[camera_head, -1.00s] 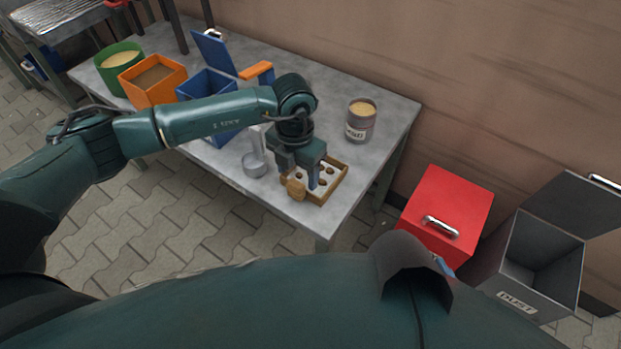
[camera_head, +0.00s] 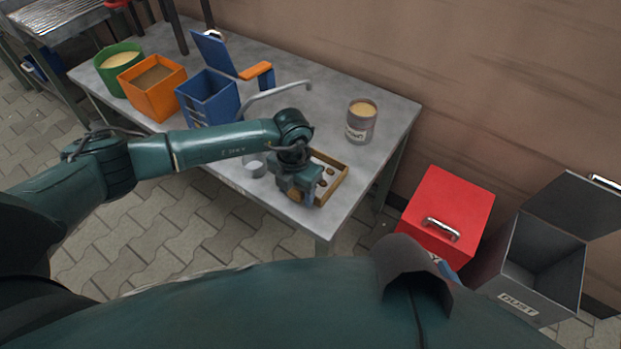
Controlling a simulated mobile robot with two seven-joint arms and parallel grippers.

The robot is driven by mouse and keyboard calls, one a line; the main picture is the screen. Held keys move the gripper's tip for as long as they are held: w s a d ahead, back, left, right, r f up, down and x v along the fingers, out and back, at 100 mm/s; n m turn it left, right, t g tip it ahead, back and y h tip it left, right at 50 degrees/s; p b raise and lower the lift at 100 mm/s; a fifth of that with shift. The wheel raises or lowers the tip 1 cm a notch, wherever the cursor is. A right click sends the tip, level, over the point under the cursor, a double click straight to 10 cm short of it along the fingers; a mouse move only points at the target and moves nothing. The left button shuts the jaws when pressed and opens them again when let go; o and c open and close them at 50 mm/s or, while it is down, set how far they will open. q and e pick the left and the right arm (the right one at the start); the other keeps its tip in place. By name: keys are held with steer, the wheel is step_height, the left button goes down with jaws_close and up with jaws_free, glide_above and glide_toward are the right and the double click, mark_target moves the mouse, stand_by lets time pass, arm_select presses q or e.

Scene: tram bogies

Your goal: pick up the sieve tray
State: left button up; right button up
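The sieve tray (camera_head: 339,186) is a shallow wooden-framed tray with a pale bottom and several brown lumps in it. It lies on the grey table near its front right corner. My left gripper (camera_head: 302,200) is over the tray's near left side, at its wooden handle, and hides most of the handle and part of the tray. One finger shows beside the handle. I cannot tell whether the fingers grip the handle. My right gripper is not in view.
A labelled can (camera_head: 361,122) stands behind the tray. A grey metal cup (camera_head: 254,165) is left of the gripper. Blue (camera_head: 208,98), orange (camera_head: 152,90) and green (camera_head: 118,66) containers stand farther left. A red bin (camera_head: 446,215) and an open dust bin (camera_head: 541,265) are on the floor at right.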

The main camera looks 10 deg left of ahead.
arm_select(q)
steer(key=c, duration=0.9)
steer(key=shift+r, duration=0.15)
steer(key=shift+c, duration=0.2)
